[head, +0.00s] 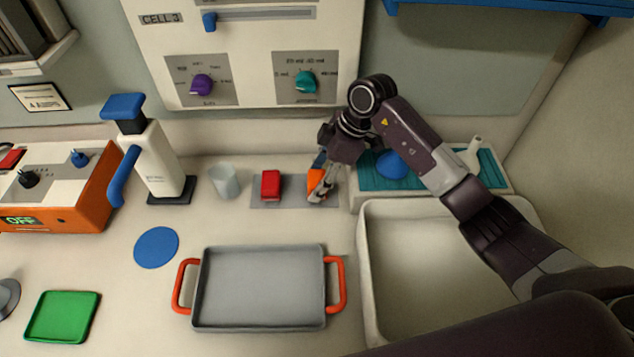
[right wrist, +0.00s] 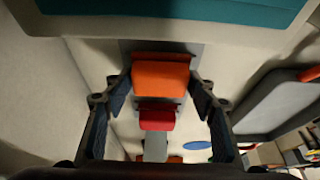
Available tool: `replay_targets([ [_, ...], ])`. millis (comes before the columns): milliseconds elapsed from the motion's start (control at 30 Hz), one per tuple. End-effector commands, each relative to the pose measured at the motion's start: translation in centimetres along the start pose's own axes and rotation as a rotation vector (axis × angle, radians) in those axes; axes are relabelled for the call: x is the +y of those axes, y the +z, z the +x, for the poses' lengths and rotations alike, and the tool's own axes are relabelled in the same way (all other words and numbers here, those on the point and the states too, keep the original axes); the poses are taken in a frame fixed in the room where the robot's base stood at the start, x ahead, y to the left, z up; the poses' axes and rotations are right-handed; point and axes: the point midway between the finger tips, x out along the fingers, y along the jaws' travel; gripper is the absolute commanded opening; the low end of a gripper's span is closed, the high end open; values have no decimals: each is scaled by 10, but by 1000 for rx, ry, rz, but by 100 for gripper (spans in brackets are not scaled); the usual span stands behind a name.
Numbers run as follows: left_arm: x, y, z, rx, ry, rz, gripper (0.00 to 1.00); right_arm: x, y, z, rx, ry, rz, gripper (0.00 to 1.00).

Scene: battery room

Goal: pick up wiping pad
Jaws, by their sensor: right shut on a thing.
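An orange block-like pad (head: 315,179), which I take to be the wiping pad, sits at the right end of a grey strip on the counter. It also shows in the right wrist view (right wrist: 160,76). My right gripper (head: 320,190) reaches down over it and is shut on it, with one finger on each side in the right wrist view (right wrist: 160,100). The gripper partly covers the pad in the head view. I cannot tell whether the pad is clear of the strip. My left gripper is not in view.
A red block (head: 270,184) sits just left on the same grey strip (head: 293,204). A clear cup (head: 224,182) stands further left. A grey tray with orange handles (head: 262,288) lies in front. A white basin (head: 410,285) and a teal mat (head: 437,180) are at right.

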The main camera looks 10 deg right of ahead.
Motion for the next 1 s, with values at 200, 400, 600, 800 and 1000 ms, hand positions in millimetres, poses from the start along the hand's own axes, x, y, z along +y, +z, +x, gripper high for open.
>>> replay_targets([
  [200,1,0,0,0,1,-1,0,0,0,0,0,1,0,27],
  [400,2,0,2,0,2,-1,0,0,-1,-1,1,2,-1,27],
  [600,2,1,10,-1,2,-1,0,-1,-9,-13,2,4,-3,27],
  [800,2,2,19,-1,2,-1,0,-1,-22,-45,1,7,-4,27],
  [1000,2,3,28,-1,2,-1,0,-18,-43,-56,0,-2,-7,27],
])
